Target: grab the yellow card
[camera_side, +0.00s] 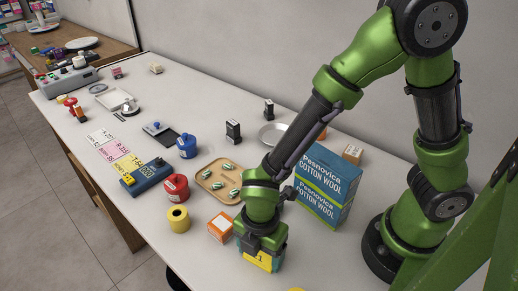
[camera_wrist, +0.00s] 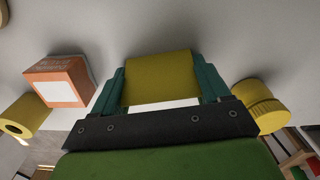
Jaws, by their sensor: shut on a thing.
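The yellow card (camera_wrist: 158,78) is between the two teal fingers of my gripper (camera_wrist: 159,68) in the wrist view, with a white strip along its near edge. In the side view my gripper (camera_side: 261,255) points down low over the white counter at the front, and the card's yellow face (camera_side: 262,262) with a dark mark shows at the fingers. My gripper is shut on the card. Whether the card touches the counter I cannot tell.
An orange box (camera_side: 220,227) and a yellow roll (camera_side: 179,219) stand left of my gripper. Cotton wool boxes (camera_side: 326,190) stand behind it to the right. A tray (camera_side: 206,198) with green-and-white items lies behind. More price cards (camera_side: 113,151) lie farther left.

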